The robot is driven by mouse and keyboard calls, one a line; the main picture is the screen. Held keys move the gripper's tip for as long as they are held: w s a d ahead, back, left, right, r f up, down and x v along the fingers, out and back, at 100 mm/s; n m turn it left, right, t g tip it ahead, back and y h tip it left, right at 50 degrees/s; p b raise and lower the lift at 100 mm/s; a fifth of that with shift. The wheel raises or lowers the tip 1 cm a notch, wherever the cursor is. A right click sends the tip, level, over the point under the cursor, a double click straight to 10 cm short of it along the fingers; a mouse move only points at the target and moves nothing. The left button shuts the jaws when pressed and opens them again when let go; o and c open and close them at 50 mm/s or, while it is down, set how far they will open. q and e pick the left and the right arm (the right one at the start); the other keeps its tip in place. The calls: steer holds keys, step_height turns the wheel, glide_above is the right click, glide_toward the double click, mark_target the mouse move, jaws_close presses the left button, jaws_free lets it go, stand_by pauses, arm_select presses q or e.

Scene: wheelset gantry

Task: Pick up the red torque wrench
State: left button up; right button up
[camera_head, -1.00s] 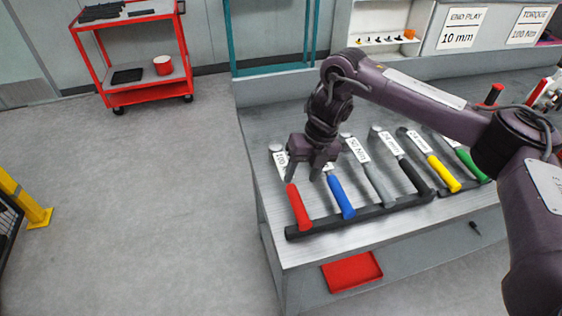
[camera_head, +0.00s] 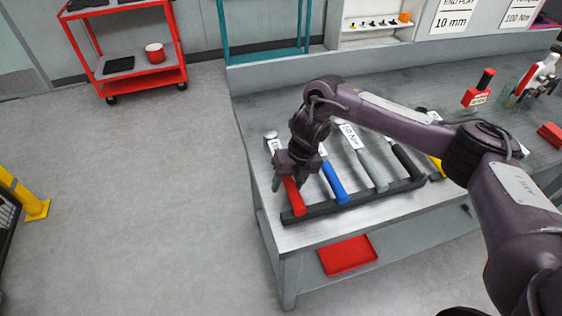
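The red torque wrench (camera_head: 295,197) lies at the left end of a row of wrenches on the workbench, its red handle resting on a dark rack (camera_head: 352,202) at the front. Its head and label show partly behind my gripper. My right gripper (camera_head: 287,184) is over the upper part of the red handle, one finger on each visible side of it. The fingers look apart; whether they touch the handle I cannot tell. My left gripper is out of view.
A blue-handled wrench (camera_head: 334,183) lies just right of the red one, with grey (camera_head: 374,172) and black (camera_head: 406,162) ones beyond. A red tray (camera_head: 346,256) sits on the shelf below. A red cart (camera_head: 142,66) stands at the back left.

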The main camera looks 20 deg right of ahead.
steer(key=shift+w, duration=0.1)
jaws_close()
steer(key=shift+r, duration=0.1)
